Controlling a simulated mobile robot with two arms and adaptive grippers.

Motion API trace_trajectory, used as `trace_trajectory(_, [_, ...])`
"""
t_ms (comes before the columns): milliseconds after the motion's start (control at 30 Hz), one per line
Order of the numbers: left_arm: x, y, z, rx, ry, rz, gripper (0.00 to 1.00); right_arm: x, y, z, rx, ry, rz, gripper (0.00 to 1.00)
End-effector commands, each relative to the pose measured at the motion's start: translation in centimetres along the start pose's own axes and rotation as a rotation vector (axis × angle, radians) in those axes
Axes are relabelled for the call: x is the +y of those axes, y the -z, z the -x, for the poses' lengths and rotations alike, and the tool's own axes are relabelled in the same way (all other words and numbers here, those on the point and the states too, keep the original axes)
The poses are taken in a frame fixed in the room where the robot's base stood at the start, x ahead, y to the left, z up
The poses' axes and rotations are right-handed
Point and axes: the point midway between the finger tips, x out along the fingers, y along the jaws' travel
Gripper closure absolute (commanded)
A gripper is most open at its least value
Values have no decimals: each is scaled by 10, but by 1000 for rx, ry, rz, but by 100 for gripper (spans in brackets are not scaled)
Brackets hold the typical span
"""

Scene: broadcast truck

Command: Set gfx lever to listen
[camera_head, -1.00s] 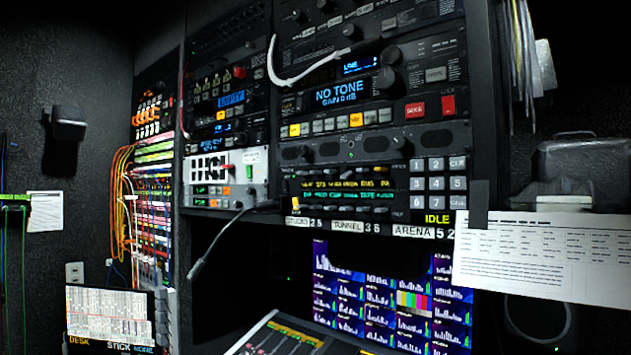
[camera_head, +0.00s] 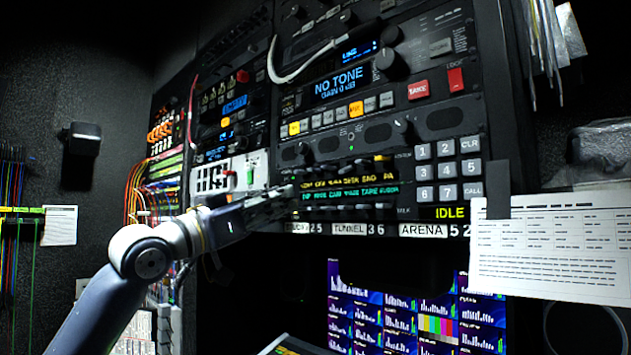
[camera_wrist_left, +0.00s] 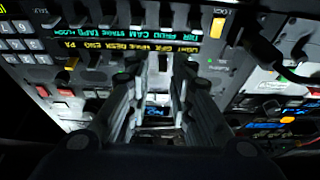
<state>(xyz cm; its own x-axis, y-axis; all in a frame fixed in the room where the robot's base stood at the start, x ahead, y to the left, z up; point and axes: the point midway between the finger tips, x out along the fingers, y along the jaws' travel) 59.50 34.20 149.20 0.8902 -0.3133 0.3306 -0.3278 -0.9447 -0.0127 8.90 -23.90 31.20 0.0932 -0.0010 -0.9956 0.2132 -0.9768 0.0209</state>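The intercom key panel, with a yellow label row (camera_head: 348,180) and a green label row (camera_head: 350,192), sits low in the rack. In the left wrist view the panel appears upside down; the yellow row (camera_wrist_left: 130,52) has a label that seems to read GFX. My left gripper (camera_head: 282,195) is at the panel's left end, fingers pointing at it. In the left wrist view the gripper (camera_wrist_left: 158,72) is open, its fingers on either side of the labels near GFX. A small pale key seems to lie between them; contact and the GFX lever's position cannot be told. My right gripper is out of view.
A numeric keypad (camera_head: 447,171) is right of the panel. A white-faced module (camera_head: 230,176) is left of it, close to my left arm. A paper sheet (camera_head: 550,245) hangs at the right. Monitors (camera_head: 400,318) glow below the rack.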

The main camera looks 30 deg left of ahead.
Motion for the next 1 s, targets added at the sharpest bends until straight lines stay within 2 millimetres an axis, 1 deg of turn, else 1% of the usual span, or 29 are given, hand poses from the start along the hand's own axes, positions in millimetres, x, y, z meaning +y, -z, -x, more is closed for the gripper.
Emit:
trace_trajectory(33, [-4, 14, 6, 27, 4, 4, 79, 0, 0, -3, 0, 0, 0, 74])
trace_trajectory(100, [-6, 26, 9, 46, 3, 11, 79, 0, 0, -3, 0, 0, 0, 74])
trace_trajectory(200, [-7, 33, 6, 57, 3, 16, 79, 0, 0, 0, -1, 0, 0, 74])
trace_trajectory(267, [-6, 35, -1, 57, 2, 16, 79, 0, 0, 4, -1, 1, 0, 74])
trace_trajectory(367, [-6, 37, -17, 57, 1, 15, 79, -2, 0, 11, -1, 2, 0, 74])
trace_trajectory(600, [-6, 39, -64, 55, 2, 16, 79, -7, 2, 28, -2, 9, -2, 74])
trace_trajectory(700, [-6, 40, -79, 55, 2, 14, 79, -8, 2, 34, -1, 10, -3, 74])
trace_trajectory(833, [-6, 39, -92, 56, 2, 14, 79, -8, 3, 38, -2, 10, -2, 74])
trace_trajectory(1000, [-7, 38, -97, 55, 4, 11, 79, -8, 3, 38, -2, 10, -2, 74])
